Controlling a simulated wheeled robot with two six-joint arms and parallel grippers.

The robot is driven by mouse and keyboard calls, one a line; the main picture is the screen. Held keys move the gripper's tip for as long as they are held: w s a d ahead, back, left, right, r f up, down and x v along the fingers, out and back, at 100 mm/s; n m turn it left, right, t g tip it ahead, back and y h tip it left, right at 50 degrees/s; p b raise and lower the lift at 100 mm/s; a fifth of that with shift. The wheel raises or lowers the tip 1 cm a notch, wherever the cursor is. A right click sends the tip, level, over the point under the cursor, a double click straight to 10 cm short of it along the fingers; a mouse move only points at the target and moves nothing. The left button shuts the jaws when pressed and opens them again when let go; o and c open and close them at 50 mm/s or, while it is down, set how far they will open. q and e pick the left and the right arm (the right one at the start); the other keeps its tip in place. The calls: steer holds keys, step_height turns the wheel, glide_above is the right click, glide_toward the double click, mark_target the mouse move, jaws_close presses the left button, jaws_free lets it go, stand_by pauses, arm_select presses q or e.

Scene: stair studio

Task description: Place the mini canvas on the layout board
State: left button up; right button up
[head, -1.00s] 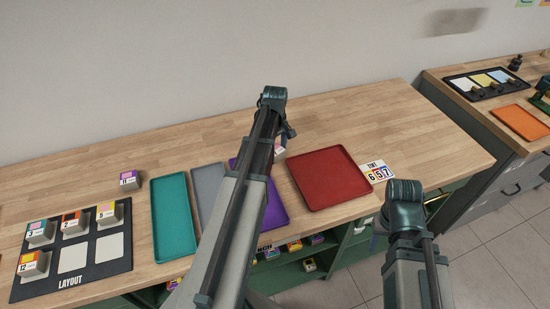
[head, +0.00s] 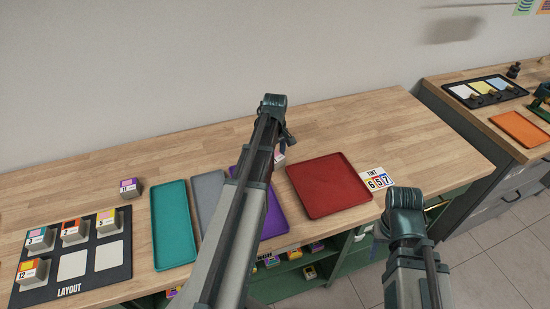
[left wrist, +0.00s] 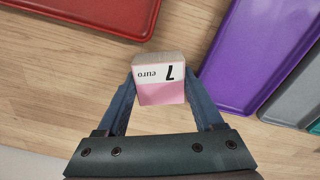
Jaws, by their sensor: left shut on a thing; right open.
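In the left wrist view a mini canvas (left wrist: 160,82), a small block with a pink and white face marked 7 and "euro", sits between the fingers of my left gripper (left wrist: 157,92), which is shut on it. In the head view the block (head: 279,160) is mostly hidden behind my left arm, between the purple and red trays. The layout board (head: 70,279) is black, at the left end of the table. It bears several numbered blocks, and two pale squares (head: 109,254) are bare. My right gripper is at the lower right; its fingertips are hidden.
Teal (head: 172,222), grey (head: 208,190), purple (head: 270,218) and red (head: 330,185) trays lie between the board and the tint card (head: 376,181). A block marked 11 (head: 130,188) stands behind the board. The table's back strip is clear.

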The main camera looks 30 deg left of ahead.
mark_target(275, 158)
arm_select(q)
steer(key=shift+r+p, duration=1.1)
steer(key=shift+r, duration=0.1)
steer(key=shift+s+d+r+p, duration=0.1)
steer(key=shift+s+r+p, duration=0.05)
steer(key=shift+r+p, duration=0.65)
steer(key=s+d, duration=0.2)
steer(key=s, duration=0.2)
steer(key=s+d, duration=0.3)
steer(key=s, duration=0.2)
steer(key=s+d+p, duration=0.1)
steer(key=s+d, duration=0.2)
steer(key=s, duration=0.1)
steer(key=shift+s+r, duration=0.25)
steer(key=shift+r, duration=0.15)
steer(key=shift+a, duration=0.1)
